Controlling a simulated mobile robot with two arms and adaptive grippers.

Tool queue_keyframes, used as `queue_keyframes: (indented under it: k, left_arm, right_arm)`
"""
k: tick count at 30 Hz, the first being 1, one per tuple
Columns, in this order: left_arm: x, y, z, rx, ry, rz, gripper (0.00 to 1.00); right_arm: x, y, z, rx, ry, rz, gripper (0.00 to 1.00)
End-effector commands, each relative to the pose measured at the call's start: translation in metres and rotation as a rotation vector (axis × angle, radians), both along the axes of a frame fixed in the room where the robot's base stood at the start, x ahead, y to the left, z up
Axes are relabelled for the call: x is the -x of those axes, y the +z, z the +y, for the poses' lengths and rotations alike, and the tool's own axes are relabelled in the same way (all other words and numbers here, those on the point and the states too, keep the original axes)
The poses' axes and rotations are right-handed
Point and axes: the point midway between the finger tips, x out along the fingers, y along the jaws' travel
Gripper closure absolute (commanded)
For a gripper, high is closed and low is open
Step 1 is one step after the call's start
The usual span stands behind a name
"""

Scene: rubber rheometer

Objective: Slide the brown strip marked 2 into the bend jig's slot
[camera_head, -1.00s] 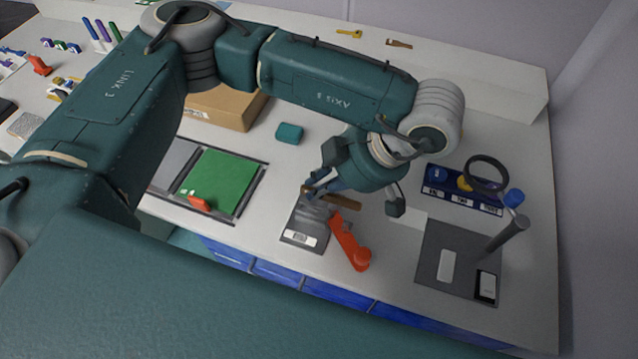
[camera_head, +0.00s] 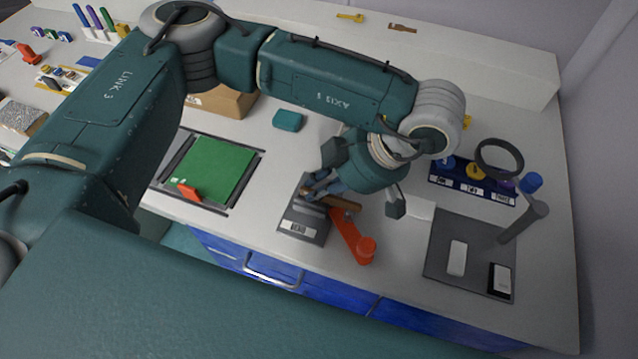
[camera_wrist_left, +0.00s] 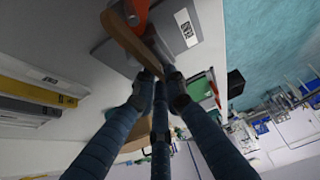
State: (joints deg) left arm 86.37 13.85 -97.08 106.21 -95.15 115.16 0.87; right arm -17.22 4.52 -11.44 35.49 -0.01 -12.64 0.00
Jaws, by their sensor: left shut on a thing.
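The brown strip (camera_head: 345,203) is held in my left gripper (camera_head: 312,192), near the strip's left end, over the bend jig. Its free end points right, past the top of the orange lever. Its mark cannot be read. The bend jig is a grey plate (camera_head: 315,238) with a white label and an orange lever (camera_head: 352,238). The slot is hidden by the gripper and strip. In the left wrist view the fingers (camera_wrist_left: 155,85) meet at the strip (camera_wrist_left: 130,40), which crosses in front of the jig plate (camera_wrist_left: 190,12). Whether strip and jig touch is unclear. My right gripper is not seen.
Left of the jig lies a green mat (camera_head: 215,168) in a dark frame. A teal block (camera_head: 288,120) sits behind. To the right are a dark mat (camera_head: 470,245) with a post and a blue rack (camera_head: 475,185). Blue drawers (camera_head: 280,270) run below the front edge.

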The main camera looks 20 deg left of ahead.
Motion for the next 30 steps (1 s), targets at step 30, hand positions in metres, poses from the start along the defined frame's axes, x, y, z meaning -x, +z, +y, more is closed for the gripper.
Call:
queue_keyframes:
  k: [30]
  left_arm:
    - [-0.001,0.006,-0.007,0.001,-0.002,-0.003,0.67]
  right_arm:
    - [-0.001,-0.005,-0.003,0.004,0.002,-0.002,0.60]
